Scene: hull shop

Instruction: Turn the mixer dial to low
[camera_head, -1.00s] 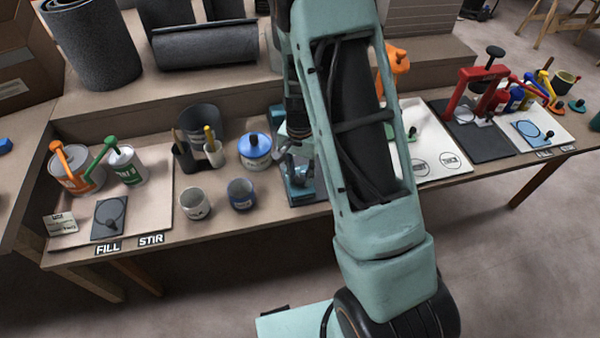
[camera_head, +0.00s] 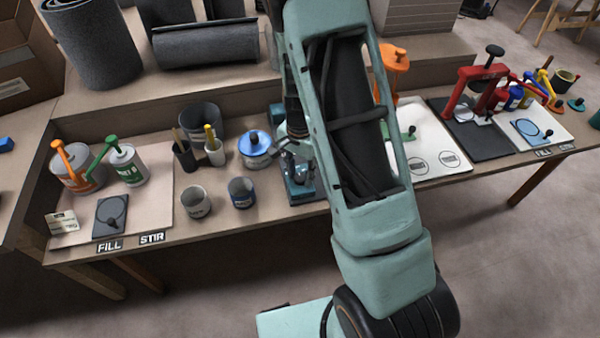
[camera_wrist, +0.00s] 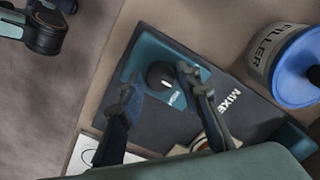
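The teal mixer base (camera_wrist: 150,48) sits on a dark mat lettered "MIXE..." in the wrist view. Its dial (camera_wrist: 163,74) is a round black knob with a small pale mark by its lower right edge; the setting is too small to read. My gripper (camera_wrist: 161,79) is open, with one dark finger on each side of the dial in this view. Whether the fingers touch it, I cannot tell. In the head view my gripper (camera_head: 289,150) is over the teal mixer (camera_head: 301,186), and my arm hides much of it and the dial.
A filler can (camera_wrist: 275,55) with a blue lid stands close to the mixer; it also shows in the head view (camera_head: 255,150). Two cups (camera_head: 241,192) stand left of the mixer. A white board (camera_head: 430,150) lies to the right. The bench's front edge is close.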

